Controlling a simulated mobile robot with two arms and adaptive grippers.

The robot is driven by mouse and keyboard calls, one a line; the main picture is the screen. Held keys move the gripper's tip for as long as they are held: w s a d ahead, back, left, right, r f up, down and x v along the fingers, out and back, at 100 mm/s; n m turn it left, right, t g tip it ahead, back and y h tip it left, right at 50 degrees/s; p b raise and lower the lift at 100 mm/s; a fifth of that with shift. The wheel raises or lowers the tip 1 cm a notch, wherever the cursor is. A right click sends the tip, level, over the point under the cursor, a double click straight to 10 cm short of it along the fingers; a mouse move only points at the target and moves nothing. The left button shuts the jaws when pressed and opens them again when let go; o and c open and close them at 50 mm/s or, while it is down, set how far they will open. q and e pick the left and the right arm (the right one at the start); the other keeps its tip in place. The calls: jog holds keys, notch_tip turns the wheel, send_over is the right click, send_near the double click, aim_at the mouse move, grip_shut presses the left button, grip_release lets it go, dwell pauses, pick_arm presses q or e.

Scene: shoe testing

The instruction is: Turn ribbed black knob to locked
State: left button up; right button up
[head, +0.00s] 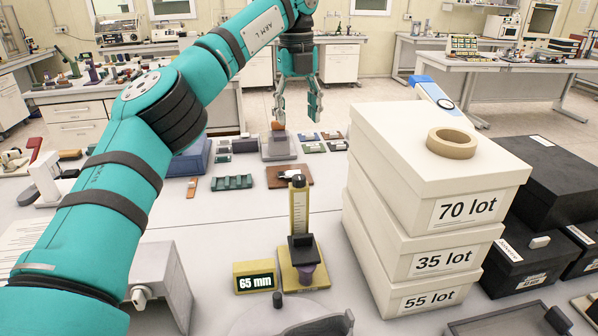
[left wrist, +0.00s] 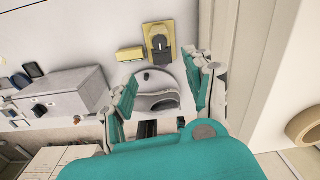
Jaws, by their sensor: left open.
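A small black knob (head: 278,299) stands by the edge of a grey rounded piece at the bottom of the head view; it also shows small in the left wrist view (left wrist: 146,76). A second dark knob-like part (left wrist: 39,110) is on the grey box (left wrist: 68,88) at the left of the wrist view. Ribs and lock marks are too small to read, so I cannot tell which is the ribbed one. My left gripper (head: 298,105) hangs fingers down, open and empty, apart from both. My arm hides part of the grey box (head: 172,285) in the head view.
A yellow gauge (head: 300,215) and a "65 mm" display (head: 255,277) stand mid-bench. Stacked white lot boxes (head: 400,215) with a tape roll (head: 452,143) rise on the right, black boxes (head: 540,180) beyond. Small parts lie farther back. Some bench is clear left of the gauge.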

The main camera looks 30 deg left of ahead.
aim_at(299, 177)
pick_arm(q)
notch_tip(299, 177, down, 15)
jog(key=shift+w+r+p, duration=0.1)
jog(key=shift+w+p, duration=0.05)
jog(key=shift+p, duration=1)
jog(key=shift+f, duration=0.45)
jog(key=c, duration=0.9)
grip_shut()
